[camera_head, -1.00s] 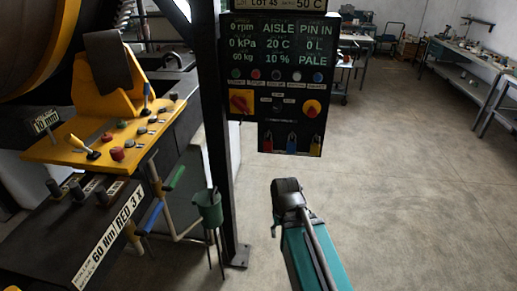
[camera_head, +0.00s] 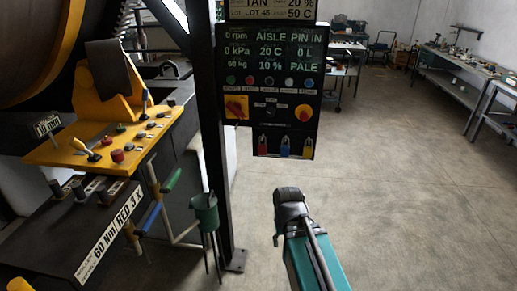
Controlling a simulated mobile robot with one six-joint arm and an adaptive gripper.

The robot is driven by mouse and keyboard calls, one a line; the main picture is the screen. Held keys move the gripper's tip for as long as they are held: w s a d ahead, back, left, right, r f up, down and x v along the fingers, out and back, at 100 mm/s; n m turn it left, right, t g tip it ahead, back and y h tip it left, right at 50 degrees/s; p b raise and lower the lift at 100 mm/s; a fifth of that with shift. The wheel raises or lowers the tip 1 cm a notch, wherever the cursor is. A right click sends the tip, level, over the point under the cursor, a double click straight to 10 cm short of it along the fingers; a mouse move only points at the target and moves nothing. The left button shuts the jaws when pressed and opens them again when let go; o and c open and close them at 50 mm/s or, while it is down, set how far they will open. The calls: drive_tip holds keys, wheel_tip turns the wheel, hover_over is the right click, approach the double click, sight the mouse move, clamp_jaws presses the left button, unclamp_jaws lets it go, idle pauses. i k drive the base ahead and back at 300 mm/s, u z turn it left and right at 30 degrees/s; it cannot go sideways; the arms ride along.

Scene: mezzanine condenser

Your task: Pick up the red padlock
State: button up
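The red padlock (camera_head: 264,146) is small and hangs at the lower left of the dark control panel (camera_head: 253,113), which is fixed beside a dark post. A blue padlock (camera_head: 285,148) and a yellow padlock (camera_head: 307,149) hang in the same row to its right. The red padlock is in plain view, with nothing in front of it. My teal arm, with a dark rounded joint, rises from the bottom of the view, below and apart from the padlocks. I cannot make out my gripper's fingers in this view.
A yellow console (camera_head: 68,152) with levers and knobs stands at left. A green cup-like holder (camera_head: 205,211) with thin rods hangs beside the dark post (camera_head: 213,165). Workbenches (camera_head: 451,88) line the right wall. The concrete floor (camera_head: 410,190) is clear at right.

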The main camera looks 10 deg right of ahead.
sight(262, 147)
drive_tip(key=z, duration=0.1)
drive_tip(key=i, duration=0.95)
drive_tip(key=u, duration=1.75)
